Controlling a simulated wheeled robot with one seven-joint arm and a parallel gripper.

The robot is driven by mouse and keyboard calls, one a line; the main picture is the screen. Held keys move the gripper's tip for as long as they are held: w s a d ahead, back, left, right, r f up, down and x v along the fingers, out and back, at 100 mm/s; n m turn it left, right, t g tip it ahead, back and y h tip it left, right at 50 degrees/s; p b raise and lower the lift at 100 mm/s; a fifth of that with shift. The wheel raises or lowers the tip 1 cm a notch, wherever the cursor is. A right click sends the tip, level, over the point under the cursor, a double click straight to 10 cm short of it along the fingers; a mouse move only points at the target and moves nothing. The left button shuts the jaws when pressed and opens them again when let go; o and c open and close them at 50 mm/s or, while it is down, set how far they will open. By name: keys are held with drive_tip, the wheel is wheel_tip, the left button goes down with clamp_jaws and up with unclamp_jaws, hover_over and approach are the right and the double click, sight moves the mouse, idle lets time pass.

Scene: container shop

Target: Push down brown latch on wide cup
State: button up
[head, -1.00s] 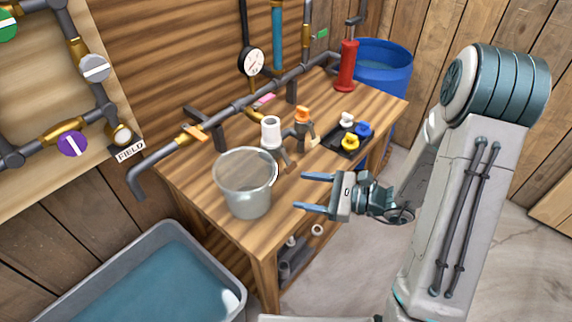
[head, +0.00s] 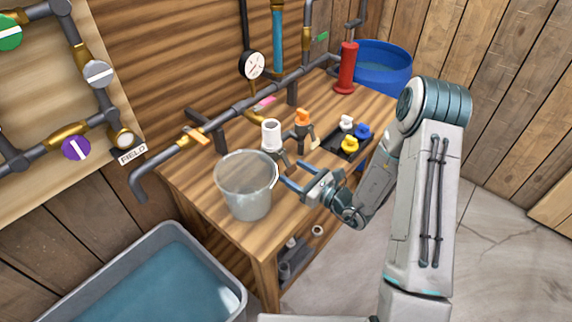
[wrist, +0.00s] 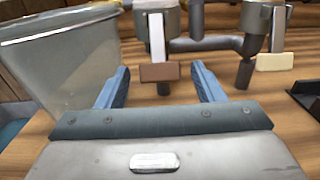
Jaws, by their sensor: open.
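The wide cup (head: 271,134) is a pale cylinder mounted on the pipework above the wooden bench. In the wrist view its lower part (wrist: 172,20) shows at the top, with a light lever hanging down its front. The brown latch (wrist: 160,72) is the block at the lever's lower end. My gripper (head: 289,172) is open and empty, with blue fingers pointing toward the cup. In the wrist view the latch appears between the two fingertips (wrist: 160,67), seemingly just beyond them. I cannot tell whether anything touches. In the head view the latch is too small to make out clearly.
A translucent bucket (head: 244,186) stands close left of my gripper. Another cup with an orange top (head: 302,117) and a cream latch (wrist: 274,62) is to the right. A black tray (head: 337,143) with coloured knobs lies farther right. Pipes run behind.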

sight(293, 171)
drive_tip(key=shift+x, duration=1.95)
drive_tip(key=c, duration=1)
drive_tip(key=shift+w+f+b, duration=0.1)
drive_tip(key=shift+f+b, duration=0.2)
drive_tip(key=shift+b, duration=0.2)
drive_tip(key=shift+w+a+f+t+y+b, duration=0.15)
drive_tip(key=shift+t+y+b, duration=0.35)
drive_tip(key=shift+b, duration=0.65)
drive_tip(key=shift+a+y+b, duration=0.15)
drive_tip(key=shift+y+b, duration=0.25)
drive_tip(key=shift+b, duration=0.25)
drive_tip(key=shift+w+a+r+t, duration=0.1)
drive_tip(key=shift+r+t, duration=0.2)
drive_tip(key=shift+r, duration=0.05)
